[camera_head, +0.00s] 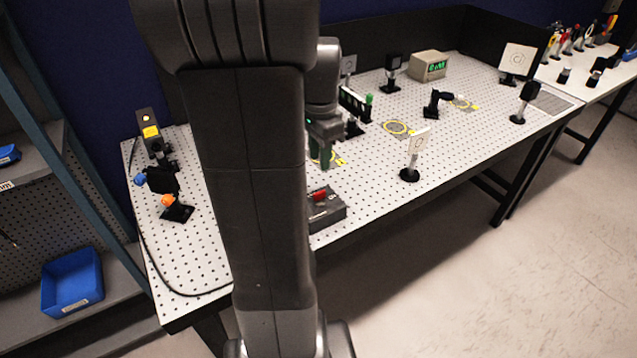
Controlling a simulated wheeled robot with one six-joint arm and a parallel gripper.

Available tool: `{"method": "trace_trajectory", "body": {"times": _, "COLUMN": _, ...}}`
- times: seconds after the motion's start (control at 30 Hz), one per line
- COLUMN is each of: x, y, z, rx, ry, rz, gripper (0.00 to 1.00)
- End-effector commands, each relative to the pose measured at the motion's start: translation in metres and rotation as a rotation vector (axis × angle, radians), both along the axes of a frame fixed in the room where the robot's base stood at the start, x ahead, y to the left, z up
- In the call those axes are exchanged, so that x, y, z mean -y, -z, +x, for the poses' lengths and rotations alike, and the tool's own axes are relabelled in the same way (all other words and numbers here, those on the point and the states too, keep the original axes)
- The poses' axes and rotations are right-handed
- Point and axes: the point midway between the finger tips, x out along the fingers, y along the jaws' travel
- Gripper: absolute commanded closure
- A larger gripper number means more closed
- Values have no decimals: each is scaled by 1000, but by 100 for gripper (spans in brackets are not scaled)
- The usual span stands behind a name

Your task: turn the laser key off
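A dark grey box (329,212) with a red part (320,195) on its top stands near the front edge of the perforated table. My arm hides its left side, and the key cannot be made out at this size. My gripper (324,158) is above and behind the box, pointing down and apart from it. Its fingers are small and partly covered, so their opening does not show. A black block with a yellow label and a small orange light (148,128) stands at the table's left end.
The perforated white table (460,130) carries several optics on posts, including a white card (416,145) right of the box. A black cable (185,292) runs along the left edge. Open floor lies at right.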

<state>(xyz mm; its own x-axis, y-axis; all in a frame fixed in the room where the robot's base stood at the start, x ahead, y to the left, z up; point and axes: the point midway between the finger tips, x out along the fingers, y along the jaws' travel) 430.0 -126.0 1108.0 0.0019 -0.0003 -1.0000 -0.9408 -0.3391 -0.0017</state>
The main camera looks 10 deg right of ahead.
Motion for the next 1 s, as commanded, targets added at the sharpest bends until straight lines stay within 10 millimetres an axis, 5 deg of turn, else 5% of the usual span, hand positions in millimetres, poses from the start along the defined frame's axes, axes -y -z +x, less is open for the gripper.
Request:
{"method": "trace_trajectory", "body": {"times": 0.43, "x": 0, "y": 89, "z": 0, "rx": -4, "ry": -2, "rz": 1, "gripper": 70}}
{"method": "trace_trajectory", "body": {"times": 0.93, "x": 0, "y": 105, "z": 0, "rx": 0, "ry": -2, "rz": 0, "gripper": 70}}
{"method": "trace_trajectory", "body": {"times": 1.0, "x": 0, "y": 105, "z": 0, "rx": 0, "ry": -2, "rz": 0, "gripper": 82}}
